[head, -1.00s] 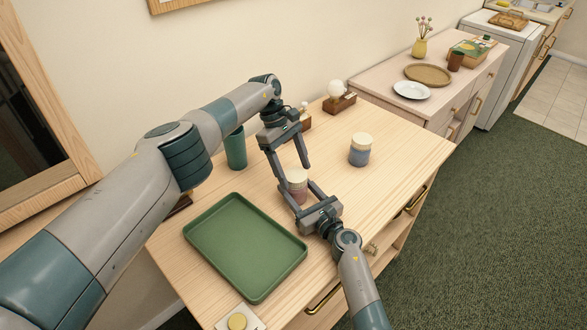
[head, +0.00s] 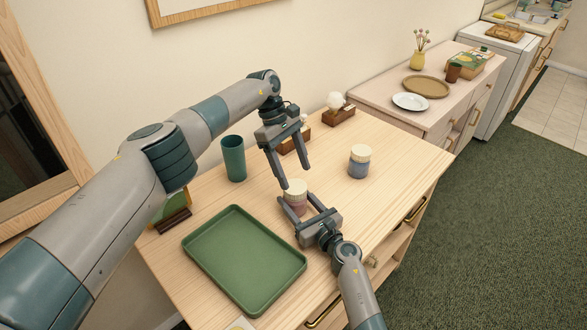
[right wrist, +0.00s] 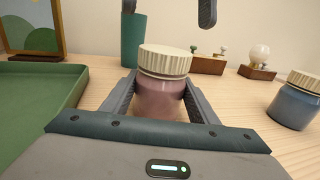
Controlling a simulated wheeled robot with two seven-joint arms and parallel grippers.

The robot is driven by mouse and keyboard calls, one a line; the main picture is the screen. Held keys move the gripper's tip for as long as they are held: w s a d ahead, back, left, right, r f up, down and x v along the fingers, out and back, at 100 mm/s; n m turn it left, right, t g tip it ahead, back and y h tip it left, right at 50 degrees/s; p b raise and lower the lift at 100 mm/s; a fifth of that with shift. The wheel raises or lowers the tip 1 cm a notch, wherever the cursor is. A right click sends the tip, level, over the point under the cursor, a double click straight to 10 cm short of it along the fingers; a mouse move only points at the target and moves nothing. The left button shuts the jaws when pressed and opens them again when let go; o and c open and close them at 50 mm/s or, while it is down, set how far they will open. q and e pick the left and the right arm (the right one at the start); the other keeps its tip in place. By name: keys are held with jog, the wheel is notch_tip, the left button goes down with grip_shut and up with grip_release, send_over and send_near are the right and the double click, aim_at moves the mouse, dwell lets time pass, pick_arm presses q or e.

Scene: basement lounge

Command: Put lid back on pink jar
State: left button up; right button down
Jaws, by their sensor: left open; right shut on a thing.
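The pink jar (head: 295,207) stands upright on the wooden cabinet top; its body also shows in the right wrist view (right wrist: 160,98). The cream ribbed lid (right wrist: 165,60) rests on the jar's mouth, looking nearly level; I cannot tell whether it is screwed down. My right gripper (head: 295,198) is shut on the jar's body, one finger on each side. My left gripper (head: 296,178) is open and empty, pointing down just above the lid. Its two fingertips show at the top of the right wrist view (right wrist: 168,9), apart from the lid.
A green tray (head: 245,258) lies left of the jar. A teal cup (head: 233,160) stands behind it. A blue jar (head: 359,162) with a cream lid stands to the right. A bulb on a wooden base (head: 338,112) is at the back.

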pick_arm(q)
jog(key=shift+n, duration=0.3)
jog(key=n, duration=0.5)
jog(key=shift+s+r+n+y, duration=0.2)
jog(key=shift+n+y, duration=0.2)
jog(key=n, duration=0.4)
jog(key=shift+r+t+y, duration=0.1)
jog(key=shift+t+y, duration=0.2)
jog(key=shift+t, duration=0.1)
jog(key=n, duration=0.4)
jog(key=shift+d+r+y, duration=0.1)
jog(key=shift+r+y, duration=0.1)
jog(key=shift+y, duration=0.1)
jog(key=n, duration=0.3)
jog(key=shift+s+r+n+t, duration=0.1)
jog(key=shift+r+n+t, duration=0.1)
jog(key=shift+n+t, duration=0.15)
jog(key=n, duration=0.4)
jog(key=shift+r+y, duration=0.25)
jog(key=shift+y, duration=0.15)
jog(key=n, duration=0.2)
jog(key=n+t, duration=0.1)
jog(key=n, duration=0.1)
jog(key=shift+d+r, duration=0.1)
jog(key=shift+r, duration=0.15)
jog(key=n, duration=0.4)
jog(key=shift+r+y, duration=0.25)
jog(key=shift+y, duration=0.15)
